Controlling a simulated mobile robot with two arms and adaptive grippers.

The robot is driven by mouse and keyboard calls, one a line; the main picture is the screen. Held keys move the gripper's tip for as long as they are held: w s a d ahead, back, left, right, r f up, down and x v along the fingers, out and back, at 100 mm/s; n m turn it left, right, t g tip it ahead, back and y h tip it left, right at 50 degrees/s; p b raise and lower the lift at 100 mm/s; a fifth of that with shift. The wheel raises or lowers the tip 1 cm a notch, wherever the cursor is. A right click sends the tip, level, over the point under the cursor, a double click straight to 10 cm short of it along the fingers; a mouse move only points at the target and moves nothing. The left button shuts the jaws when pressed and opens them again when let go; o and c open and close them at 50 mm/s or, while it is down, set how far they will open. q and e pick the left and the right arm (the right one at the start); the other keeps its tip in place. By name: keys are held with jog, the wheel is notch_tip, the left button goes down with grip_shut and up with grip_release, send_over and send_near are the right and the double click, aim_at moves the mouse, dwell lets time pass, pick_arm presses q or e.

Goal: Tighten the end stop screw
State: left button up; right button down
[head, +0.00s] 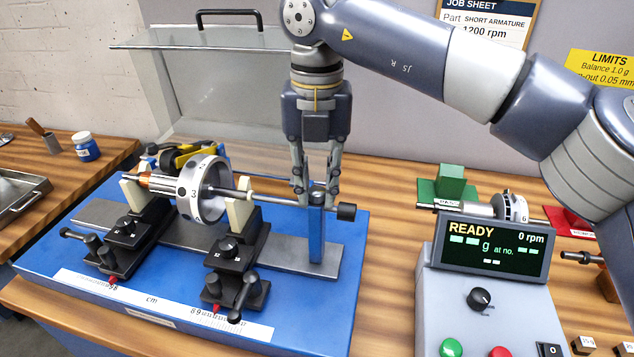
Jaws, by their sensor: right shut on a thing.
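The end stop (316,240) is an upright blue post on the right part of the balancing machine's grey rail. A rod with a black knob (347,211) sticks out to its right near the top. My right gripper (316,193) points straight down over the post, its fingers on either side of the post's top. It is shut on the small end stop screw there, which the fingers partly hide. The rotor (204,190), a light numbered disc on a shaft, lies across two supports left of the post. My left gripper is not in view.
The raised clear guard (215,85) stands behind the blue machine base (60,255). A grey control box (480,300) with a READY display stands at the right. A green block (451,181) and another rotor (511,206) are behind it. A blue jar (85,147) stands at the left.

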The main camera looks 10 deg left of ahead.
aim_at(317, 190)
jog(key=shift+r, duration=0.15)
jog(key=c, duration=1.4)
grip_release()
jog(key=shift+o, duration=0.2)
notch_tip(317, 190, up, 12)
